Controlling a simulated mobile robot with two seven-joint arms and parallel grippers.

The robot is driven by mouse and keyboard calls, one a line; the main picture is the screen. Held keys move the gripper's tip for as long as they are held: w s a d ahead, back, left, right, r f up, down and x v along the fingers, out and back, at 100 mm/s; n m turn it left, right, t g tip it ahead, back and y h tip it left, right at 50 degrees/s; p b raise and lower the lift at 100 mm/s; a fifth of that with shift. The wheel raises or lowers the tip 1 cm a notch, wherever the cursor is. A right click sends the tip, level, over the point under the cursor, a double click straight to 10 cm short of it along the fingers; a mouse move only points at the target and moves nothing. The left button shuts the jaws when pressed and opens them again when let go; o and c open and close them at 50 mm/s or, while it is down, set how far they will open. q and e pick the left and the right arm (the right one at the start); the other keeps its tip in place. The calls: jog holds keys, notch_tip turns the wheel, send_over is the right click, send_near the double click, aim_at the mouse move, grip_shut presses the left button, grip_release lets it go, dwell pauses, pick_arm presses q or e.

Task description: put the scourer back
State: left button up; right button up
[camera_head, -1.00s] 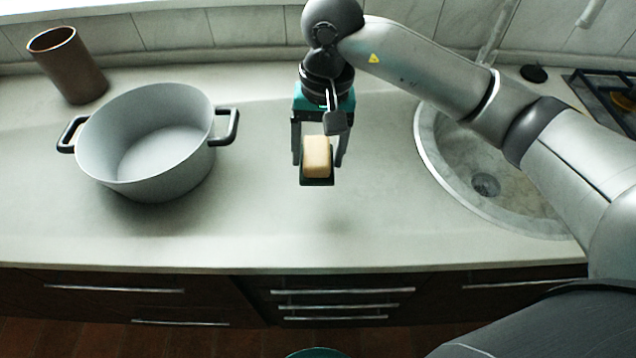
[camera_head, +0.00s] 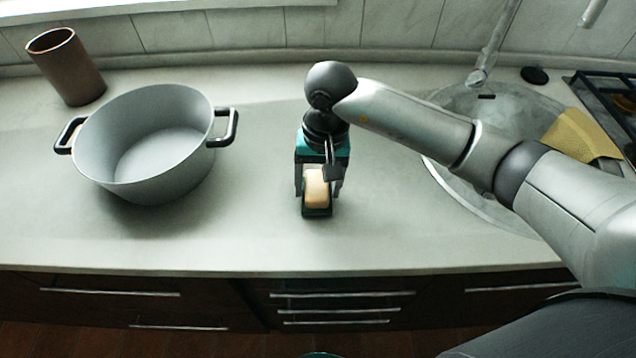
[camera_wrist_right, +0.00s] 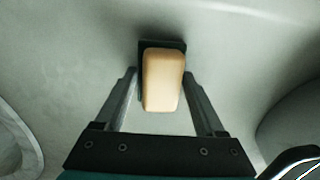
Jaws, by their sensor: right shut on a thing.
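The scourer (camera_head: 317,188) is a small beige block with a dark pad side. My right gripper (camera_head: 319,194) is shut on it, one finger on either side, over the counter right of the pot. In the right wrist view the scourer (camera_wrist_right: 163,78) shows between the far ends of the right gripper's fingers (camera_wrist_right: 164,95), its dark part behind the beige block. I cannot tell whether it touches the counter. My left gripper is not in view.
A grey two-handled pot (camera_head: 150,150) stands on the counter (camera_head: 250,235) at left, with a brown cup (camera_head: 68,68) behind it. At right are a round sink (camera_head: 455,190), a yellow cloth (camera_head: 582,135) and a hob (camera_head: 610,95). The counter around the gripper is clear.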

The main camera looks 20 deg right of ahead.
jog(key=o, duration=1.4)
jog(key=r, duration=0.4)
jog(key=r+p, duration=0.1)
jog(key=r, duration=0.3)
jog(key=d+r, duration=0.1)
jog(key=r, duration=0.3)
jog(key=shift+w, duration=0.1)
